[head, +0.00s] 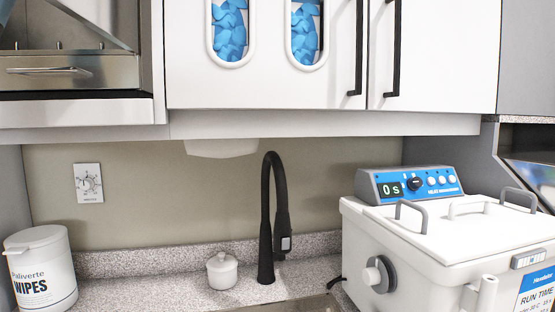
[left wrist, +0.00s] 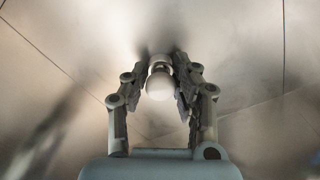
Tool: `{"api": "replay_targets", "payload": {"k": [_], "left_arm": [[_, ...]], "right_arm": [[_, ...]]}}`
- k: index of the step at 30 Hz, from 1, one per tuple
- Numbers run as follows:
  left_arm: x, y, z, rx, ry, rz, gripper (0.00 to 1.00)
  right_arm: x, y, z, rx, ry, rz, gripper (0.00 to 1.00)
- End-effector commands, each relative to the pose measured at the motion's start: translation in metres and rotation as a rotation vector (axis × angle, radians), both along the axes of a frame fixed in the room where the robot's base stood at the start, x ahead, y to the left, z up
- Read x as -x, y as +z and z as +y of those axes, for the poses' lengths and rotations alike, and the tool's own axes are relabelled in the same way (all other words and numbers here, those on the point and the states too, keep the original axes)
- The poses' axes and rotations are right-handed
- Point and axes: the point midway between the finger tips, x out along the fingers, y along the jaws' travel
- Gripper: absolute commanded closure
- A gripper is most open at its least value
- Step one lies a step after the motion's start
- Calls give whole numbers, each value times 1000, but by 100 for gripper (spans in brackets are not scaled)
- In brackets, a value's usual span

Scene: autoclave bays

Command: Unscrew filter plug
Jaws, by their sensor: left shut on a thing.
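In the left wrist view, my left gripper (left wrist: 174,84) is shut on a small pale rounded knob, which I take to be the filter plug (left wrist: 159,86). The plug sits between the two fingers, with its round end toward the camera. A lighter ring shows behind the round end, near a brushed metal surface (left wrist: 90,50). I cannot tell whether the plug touches that surface. Neither gripper shows in the head view, and my right gripper is in neither view.
The head view shows a counter (head: 180,289) with a black faucet (head: 266,220), a small white lidded jar (head: 222,271), a wipes tub (head: 42,270) and a white ultrasonic cleaner (head: 410,235). White cabinets (head: 290,85) hang above. A metal-fronted unit (head: 70,72) is at upper left.

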Motion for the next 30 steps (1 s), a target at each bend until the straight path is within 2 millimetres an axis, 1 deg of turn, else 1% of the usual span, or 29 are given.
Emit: {"api": "replay_targets", "payload": {"k": [1,11,14,18,21,24,30], "left_arm": [[-1,-5,-1,36,-2,2,100],[-2,-5,-1,71,-2,-3,100],[-2,-7,-1,164,-2,-26,100],[-2,-8,-1,410,-2,-85,100],[-2,-8,-1,554,-1,-119,100],[-2,-7,-1,631,-1,-137,100],[-2,-6,-1,647,1,-140,100]], "right_arm": [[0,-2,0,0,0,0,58],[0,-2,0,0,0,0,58],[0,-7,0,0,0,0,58],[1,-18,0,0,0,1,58],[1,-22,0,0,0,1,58],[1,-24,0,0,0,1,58],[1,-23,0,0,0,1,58]]}}
